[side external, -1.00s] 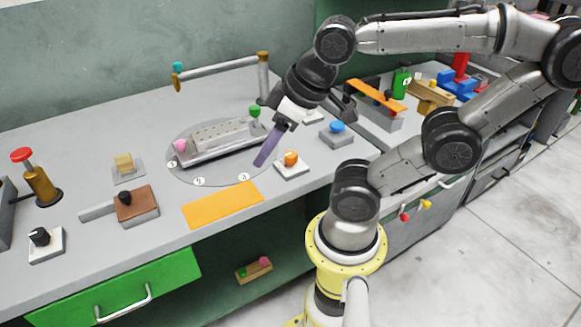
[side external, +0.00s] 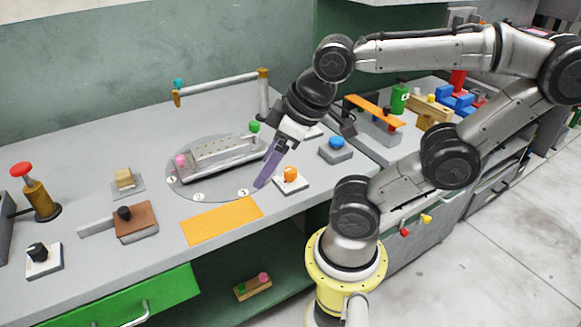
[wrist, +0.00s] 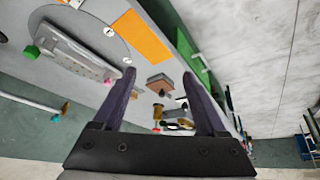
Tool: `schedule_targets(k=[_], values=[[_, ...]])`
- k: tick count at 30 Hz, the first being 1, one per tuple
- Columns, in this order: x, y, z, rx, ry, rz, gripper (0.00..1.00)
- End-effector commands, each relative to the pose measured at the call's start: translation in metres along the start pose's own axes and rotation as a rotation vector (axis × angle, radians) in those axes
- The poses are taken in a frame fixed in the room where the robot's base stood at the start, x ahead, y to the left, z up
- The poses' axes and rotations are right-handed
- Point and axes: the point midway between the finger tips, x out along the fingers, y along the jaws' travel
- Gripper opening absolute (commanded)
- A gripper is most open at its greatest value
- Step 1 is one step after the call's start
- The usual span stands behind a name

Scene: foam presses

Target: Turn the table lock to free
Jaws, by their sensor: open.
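An orange knob (side external: 290,174) stands on a small white plate (side external: 293,186) at the front right of the round turntable (side external: 184,187). It looks like the table lock, but no label on it is readable. My gripper (side external: 261,183) points down with its purple fingers just left of the knob, over the turntable's right edge, apart from the knob. In the wrist view my gripper (wrist: 159,73) has its fingers spread wide with nothing held between them. The knob cannot be made out in the wrist view.
A perforated grey block (side external: 222,152) with pink and green knobs lies on the turntable. An orange mat (side external: 222,220) lies in front. A blue button (side external: 336,142) is behind right. A brown block (side external: 135,222) and a black knob (side external: 38,250) stand at left.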

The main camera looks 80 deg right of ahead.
Motion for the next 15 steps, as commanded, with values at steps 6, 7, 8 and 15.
schedule_targets(k=[6,7,8,15], values=[[-0.008,0.004,-0.011,-0.262,-0.032,0.003,0.74],[-0.008,0.007,-0.014,-0.292,-0.044,0.006,0.74],[-0.008,0.011,-0.017,-0.319,-0.058,0.010,0.74],[0.000,0.061,-0.036,-0.453,-0.221,0.016,0.74]])
